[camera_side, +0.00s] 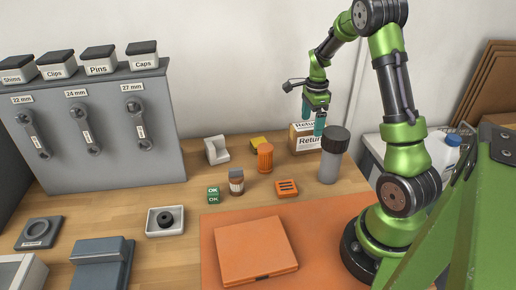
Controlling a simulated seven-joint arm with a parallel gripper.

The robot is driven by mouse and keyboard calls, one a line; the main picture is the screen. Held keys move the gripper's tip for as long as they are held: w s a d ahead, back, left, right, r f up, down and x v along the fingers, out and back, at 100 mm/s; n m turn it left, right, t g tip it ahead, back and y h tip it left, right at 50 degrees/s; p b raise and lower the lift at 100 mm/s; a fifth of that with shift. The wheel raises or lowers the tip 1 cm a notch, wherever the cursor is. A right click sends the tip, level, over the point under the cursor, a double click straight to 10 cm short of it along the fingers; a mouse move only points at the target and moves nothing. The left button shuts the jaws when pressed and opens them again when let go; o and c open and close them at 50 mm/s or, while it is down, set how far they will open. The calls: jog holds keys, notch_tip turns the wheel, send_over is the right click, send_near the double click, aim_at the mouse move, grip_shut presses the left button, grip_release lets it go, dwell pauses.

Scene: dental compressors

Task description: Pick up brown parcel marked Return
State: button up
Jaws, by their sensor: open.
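The brown parcel (301,144) with a white "Return" label stands on the wooden table near the back wall, right of centre. My gripper (313,126) is open, with its two teal fingers pointing down at the parcel. The fingers overlap the parcel's upper part in this view and hide some of its label. I cannot tell whether they are in front of the parcel, above it or touching it.
A grey cylinder with a dark cap (332,158) stands close in front of the parcel on the right. An orange box (256,250) lies on the orange mat (325,230).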

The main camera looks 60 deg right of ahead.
aim_at(308, 137)
jog(key=f, duration=0.5)
jog(key=shift+w+a+f, duration=0.1)
jog(key=shift+w+a, duration=0.05)
jog(key=shift+a, duration=0.1)
jog(key=shift+c, duration=0.2)
jog(key=c, duration=1.2)
